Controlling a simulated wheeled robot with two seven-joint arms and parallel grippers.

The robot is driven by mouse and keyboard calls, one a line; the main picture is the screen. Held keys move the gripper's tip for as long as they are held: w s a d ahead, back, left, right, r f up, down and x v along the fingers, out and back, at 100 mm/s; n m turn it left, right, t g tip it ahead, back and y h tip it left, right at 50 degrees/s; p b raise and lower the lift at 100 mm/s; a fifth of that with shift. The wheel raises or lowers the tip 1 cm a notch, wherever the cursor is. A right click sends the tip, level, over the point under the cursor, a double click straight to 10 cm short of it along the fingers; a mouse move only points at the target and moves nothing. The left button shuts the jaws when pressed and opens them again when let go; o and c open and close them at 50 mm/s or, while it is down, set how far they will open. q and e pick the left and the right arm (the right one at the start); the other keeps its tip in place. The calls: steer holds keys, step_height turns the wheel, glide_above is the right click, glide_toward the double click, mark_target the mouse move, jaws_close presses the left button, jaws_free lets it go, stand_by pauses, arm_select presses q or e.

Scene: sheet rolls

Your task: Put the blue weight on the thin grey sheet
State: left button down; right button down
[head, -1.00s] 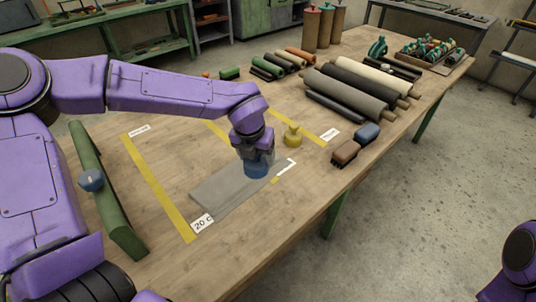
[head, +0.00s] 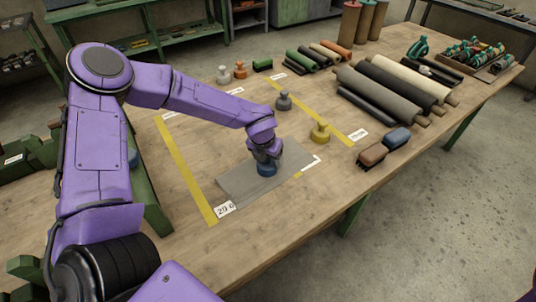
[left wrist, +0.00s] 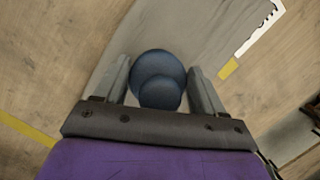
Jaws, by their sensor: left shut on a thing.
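The thin grey sheet (head: 240,186) lies flat on the wooden table, inside the yellow-taped area. The blue weight (head: 266,169) is over the sheet and appears to stand upright on it; I cannot tell for certain whether its base touches. My left gripper (head: 266,157) points down and is shut on the weight's upper part. In the left wrist view the round blue weight (left wrist: 160,75) is between the two fingers, with the grey sheet (left wrist: 118,45) around and beneath it. My right gripper is out of view.
A yellow weight (head: 320,133), a grey weight (head: 283,101) and an orange weight (head: 240,70) stand behind. Large sheet rolls (head: 372,98) lie at the back right. A green bar (head: 152,210) stands left of the tape.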

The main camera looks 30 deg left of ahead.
mark_target(263, 168)
arm_select(q)
steer(key=shift+s+f+b, duration=0.1)
steer(key=shift+f+b, duration=0.15)
steer(key=shift+b, duration=0.05)
steer(key=shift+s+d+f, duration=0.1)
steer(key=shift+s+f, duration=0.2)
steer(key=shift+f, duration=0.1)
steer(key=shift+c, duration=0.9)
jaws_free()
steer(key=shift+f, duration=0.15)
steer(key=shift+o, duration=0.4)
steer(key=shift+w+f, duration=0.1)
steer(key=shift+w, duration=0.25)
steer(key=v, duration=1.3)
steer(key=shift+w+r, duration=0.2)
steer(key=shift+r, duration=0.25)
